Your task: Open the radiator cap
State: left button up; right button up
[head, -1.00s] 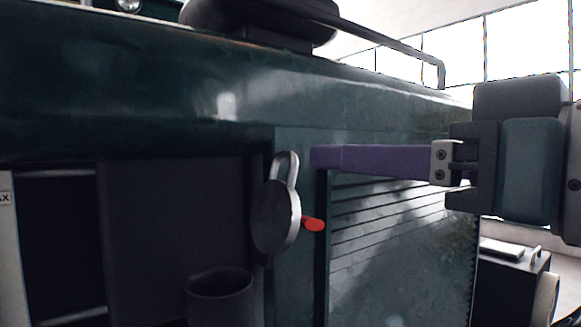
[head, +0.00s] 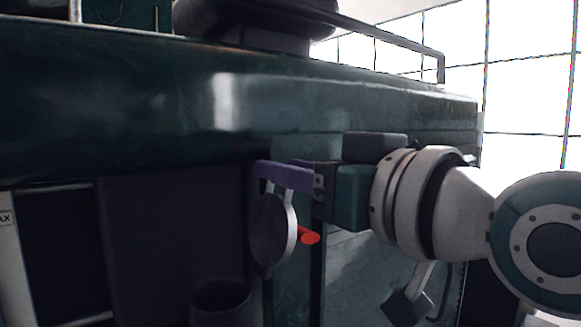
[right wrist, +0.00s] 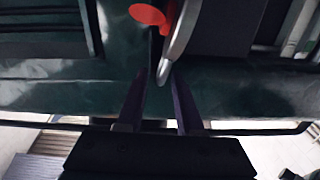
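The radiator cap (head: 271,229) is a dark round disc with a silver rim on the dark green front. A silver handle loop rises from its top, and a red knob (head: 309,236) sticks out at its right. My right gripper (head: 272,172), with purple fingers, reaches in from the right across the top of the loop, hiding part of it. In the right wrist view the two fingers are apart, with the silver handle (right wrist: 165,72) tip between the fingertips; contact cannot be told. The red knob (right wrist: 148,14) shows beyond. My left gripper is not in view.
A dark cylindrical cup (head: 221,300) stands below and left of the cap. The green body's overhanging edge (head: 150,110) runs just above the gripper. A metal rail (head: 400,48) runs along the top. A dark recess (head: 60,250) is at the left.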

grip_shut()
jog(key=shift+d, duration=0.1)
dwell(1.1)
